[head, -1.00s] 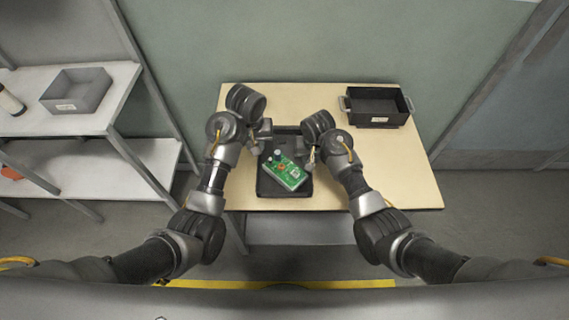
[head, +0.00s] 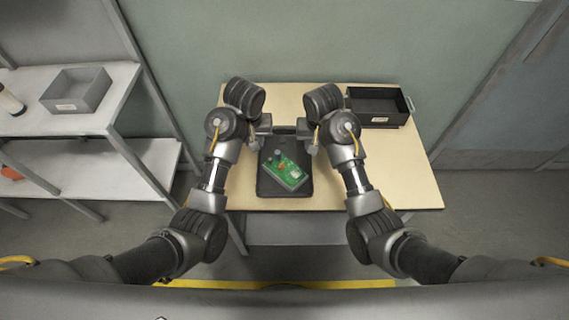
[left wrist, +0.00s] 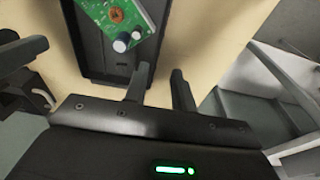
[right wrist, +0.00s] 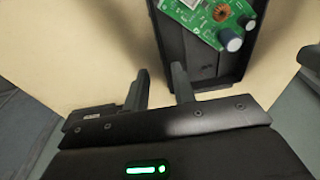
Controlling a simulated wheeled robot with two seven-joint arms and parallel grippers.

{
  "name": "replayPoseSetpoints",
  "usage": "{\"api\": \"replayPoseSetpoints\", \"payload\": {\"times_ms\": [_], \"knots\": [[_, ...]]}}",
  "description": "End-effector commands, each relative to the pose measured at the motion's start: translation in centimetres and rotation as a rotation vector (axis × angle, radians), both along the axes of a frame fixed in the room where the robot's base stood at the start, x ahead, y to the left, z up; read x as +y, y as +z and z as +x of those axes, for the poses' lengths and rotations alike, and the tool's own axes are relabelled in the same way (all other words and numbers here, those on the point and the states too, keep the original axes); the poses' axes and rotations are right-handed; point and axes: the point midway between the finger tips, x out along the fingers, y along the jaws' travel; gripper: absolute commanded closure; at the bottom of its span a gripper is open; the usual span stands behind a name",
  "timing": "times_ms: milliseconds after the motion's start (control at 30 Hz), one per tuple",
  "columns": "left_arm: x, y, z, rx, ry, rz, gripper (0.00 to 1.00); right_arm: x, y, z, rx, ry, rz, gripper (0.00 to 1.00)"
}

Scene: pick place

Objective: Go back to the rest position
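A green circuit board (head: 288,175) lies tilted in a black tray (head: 268,190) on the table. The board also shows in the left wrist view (left wrist: 133,22) and the right wrist view (right wrist: 205,15). My left gripper (left wrist: 158,80) is open, with bare tabletop between its fingers, at the tray's far left corner. My right gripper (right wrist: 160,82) is open and empty at the far right corner, one finger in front of the tray in its wrist view. In the head view, the wrists partly hide the tray's far end.
The wooden table (head: 400,165) is clear on the right. A black bin (head: 378,106) stands at its back right, close to my right wrist. A shelf (head: 60,122) at the left holds a grey bin (head: 78,90). A wall stands behind the table.

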Motion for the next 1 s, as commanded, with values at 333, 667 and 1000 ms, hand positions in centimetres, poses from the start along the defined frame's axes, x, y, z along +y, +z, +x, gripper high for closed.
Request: {"api": "replayPoseSetpoints", "payload": {"times_ms": [333, 667, 1000], "knots": [[0.0, 0.0, 0.0, 0.000, 0.000, 0.000, 0.74, 0.0, 1.9, -0.3, 0.000, 0.000, 0.000, 0.74], [0.0, 0.0, 0.0, 0.000, 0.000, 0.000, 0.74, 0.0, 1.9, -0.3, 0.000, 0.000, 0.000, 0.74], [3.0, -4.8, -4.7, -0.003, 0.003, -0.029, 0.74, -2.8, -2.8, -5.0, -0.005, 0.004, 0.032, 0.74]]}}
